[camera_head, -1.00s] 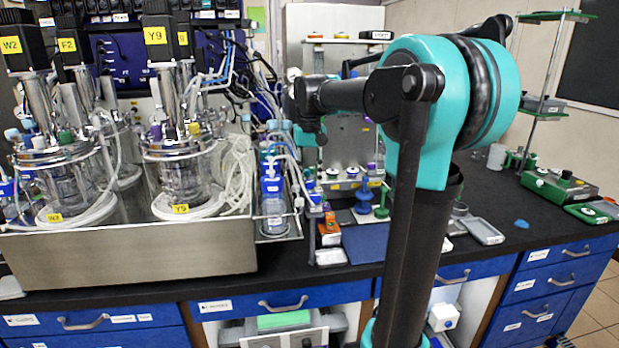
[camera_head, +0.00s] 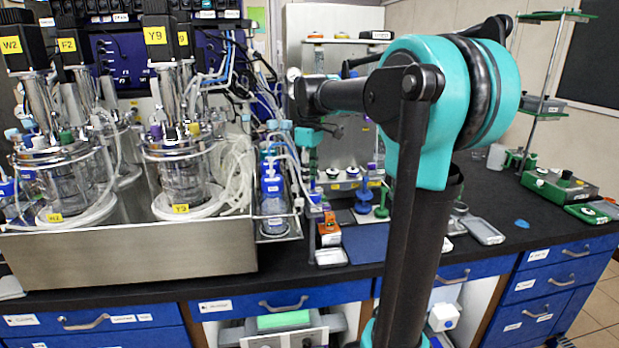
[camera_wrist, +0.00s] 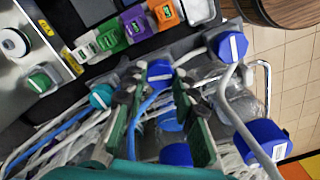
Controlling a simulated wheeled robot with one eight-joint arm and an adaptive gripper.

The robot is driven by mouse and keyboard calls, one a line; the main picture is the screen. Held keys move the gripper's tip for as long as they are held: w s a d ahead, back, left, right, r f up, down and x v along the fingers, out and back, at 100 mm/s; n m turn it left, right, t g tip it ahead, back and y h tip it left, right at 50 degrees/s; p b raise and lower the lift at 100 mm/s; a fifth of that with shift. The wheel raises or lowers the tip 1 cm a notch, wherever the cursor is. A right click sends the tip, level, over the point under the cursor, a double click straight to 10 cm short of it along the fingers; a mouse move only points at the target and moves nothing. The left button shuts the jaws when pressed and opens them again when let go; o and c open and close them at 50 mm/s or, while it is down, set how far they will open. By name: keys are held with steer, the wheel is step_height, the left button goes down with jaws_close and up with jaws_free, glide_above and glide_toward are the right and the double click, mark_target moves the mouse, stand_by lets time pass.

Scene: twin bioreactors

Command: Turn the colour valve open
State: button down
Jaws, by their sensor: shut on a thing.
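A blue valve knob (camera_wrist: 160,74) with a white mark sits between my fingertips in the wrist view. My gripper (camera_wrist: 158,92) is shut on it, with one green-padded finger on each side. The white mark runs roughly crosswise between the fingers. A teal knob (camera_wrist: 102,96) is to its left and another blue knob (camera_wrist: 230,47) to its right, each with a white mark. In the head view my gripper (camera_head: 308,138) hangs over the blue-capped bottle area (camera_head: 271,185), too small to show the hold.
Clear tubes and large blue caps (camera_wrist: 262,138) crowd around the fingers. The steel tray (camera_head: 130,255) with glass vessels stands to the left. Small coloured devices (camera_wrist: 138,24) lie nearby.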

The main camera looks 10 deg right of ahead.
steer(key=shift+n, duration=1.5)
steer(key=c, duration=1.2)
jaws_free()
step_height(320, 180, up, 12)
